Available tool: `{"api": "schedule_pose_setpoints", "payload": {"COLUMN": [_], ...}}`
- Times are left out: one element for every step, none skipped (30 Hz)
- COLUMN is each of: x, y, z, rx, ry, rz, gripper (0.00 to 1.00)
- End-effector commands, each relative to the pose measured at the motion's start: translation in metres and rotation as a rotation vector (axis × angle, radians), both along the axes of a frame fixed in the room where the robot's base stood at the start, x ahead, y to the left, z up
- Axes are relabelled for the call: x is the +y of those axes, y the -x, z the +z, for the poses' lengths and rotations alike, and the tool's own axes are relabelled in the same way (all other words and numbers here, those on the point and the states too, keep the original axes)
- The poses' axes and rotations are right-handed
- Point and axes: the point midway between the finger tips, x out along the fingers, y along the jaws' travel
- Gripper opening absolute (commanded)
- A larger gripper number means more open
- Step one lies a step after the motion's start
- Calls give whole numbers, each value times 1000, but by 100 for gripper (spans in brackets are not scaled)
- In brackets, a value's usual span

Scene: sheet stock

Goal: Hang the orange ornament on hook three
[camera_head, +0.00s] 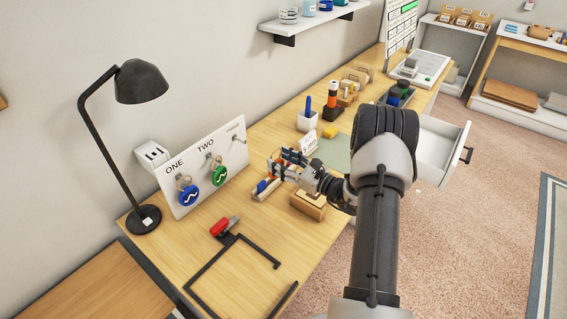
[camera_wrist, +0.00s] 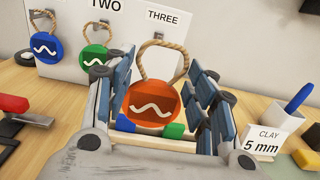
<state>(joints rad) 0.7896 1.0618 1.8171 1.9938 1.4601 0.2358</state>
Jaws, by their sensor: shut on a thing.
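In the wrist view the orange ornament (camera_wrist: 150,105), a round disc with a white squiggle and a twine loop, sits between the fingers of my gripper (camera_wrist: 162,72). My gripper is shut on it, and the loop stands up above the disc. The white hook board (camera_head: 208,172) is left of my gripper (camera_head: 284,163) in the head view. Hook three (camera_head: 240,139) is bare at the board's right end. The blue ornament (camera_head: 188,194) hangs at ONE and the green ornament (camera_head: 219,175) at TWO.
A black lamp (camera_head: 142,85) stands left of the board. A red-handled tool (camera_head: 224,226) and a black frame (camera_head: 232,262) lie in front. A white cup (camera_head: 307,121) with a blue marker and a clay card (camera_head: 309,142) stand right of the board.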

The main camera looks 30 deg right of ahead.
Motion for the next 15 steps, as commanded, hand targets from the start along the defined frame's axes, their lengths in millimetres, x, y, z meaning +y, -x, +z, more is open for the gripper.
{"api": "schedule_pose_setpoints", "payload": {"x": [2, 3, 4, 5, 5, 6, 7, 8, 9, 10, 11, 11, 12, 12, 13], "y": [-4, -6, -8, -10, -12, -15, -17, -19, -22, -24, -26, -28, -30, -32, -35], "z": [0, 0, -1, -1, -1, 0, 0, 0, 0, 0, -1, -1, -1, 0, 0], "rx": [-1, 0, 0, 0, 0, 0, 0, 0, 0, 0, 0, 0, -1, -1, -1], "ry": [1, 1, 1, 1, 1, 1, 1, 1, 1, 1, 1, 1, 2, 2, 2], "rz": [2, 3, 3, 4, 3, 2, 2, 2, 3, 3, 4, 3, 3, 3, 3], "gripper": [18, 18, 18, 18, 18, 18, 18, 18, 18, 18, 18, 18, 18, 18, 18]}}
